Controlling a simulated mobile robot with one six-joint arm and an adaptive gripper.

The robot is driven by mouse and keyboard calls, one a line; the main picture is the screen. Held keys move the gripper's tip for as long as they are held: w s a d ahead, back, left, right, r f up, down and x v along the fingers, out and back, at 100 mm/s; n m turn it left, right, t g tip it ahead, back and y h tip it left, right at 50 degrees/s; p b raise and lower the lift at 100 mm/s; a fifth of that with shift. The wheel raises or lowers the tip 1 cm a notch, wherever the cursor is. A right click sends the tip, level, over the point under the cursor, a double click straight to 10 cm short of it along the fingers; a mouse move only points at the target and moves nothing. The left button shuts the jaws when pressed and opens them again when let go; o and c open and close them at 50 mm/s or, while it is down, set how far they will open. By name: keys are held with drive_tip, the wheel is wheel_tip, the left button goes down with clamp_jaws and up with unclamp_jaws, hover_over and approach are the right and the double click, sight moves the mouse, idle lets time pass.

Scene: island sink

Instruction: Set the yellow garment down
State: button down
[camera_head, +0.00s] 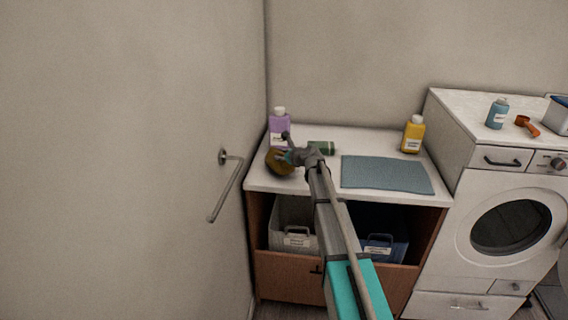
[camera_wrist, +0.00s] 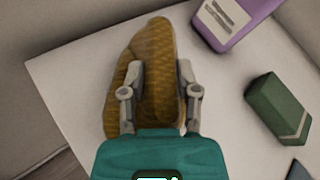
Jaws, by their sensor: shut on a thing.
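The yellow garment (camera_head: 279,163) is a mustard-coloured folded bundle at the left end of the white counter. In the wrist view the garment (camera_wrist: 152,50) lies between the fingers of my gripper (camera_wrist: 160,85), which is shut on it.
A purple bottle (camera_head: 279,128) stands behind the garment, and a green box (camera_head: 321,147) lies to its right. A blue-grey mat (camera_head: 386,174) and a yellow bottle (camera_head: 413,134) are further right. A towel bar (camera_head: 226,187) juts from the left wall.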

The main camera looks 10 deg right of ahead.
drive_tip(key=shift+f+b, duration=0.75)
drive_tip(key=shift+f, duration=0.3)
drive_tip(key=shift+f, duration=0.1)
drive_tip(key=shift+c, duration=1.7)
unclamp_jaws()
drive_tip(key=shift+s+d+r+p, duration=0.2)
drive_tip(key=shift+s+r+p, duration=0.2)
drive_tip(key=shift+s, duration=0.15)
drive_tip(key=p+v, duration=0.3)
drive_tip(key=v, duration=0.7)
drive_tip(key=shift+s+d+p, duration=0.25)
drive_tip(key=shift+s+p, duration=0.05)
drive_tip(key=shift+r, duration=0.1)
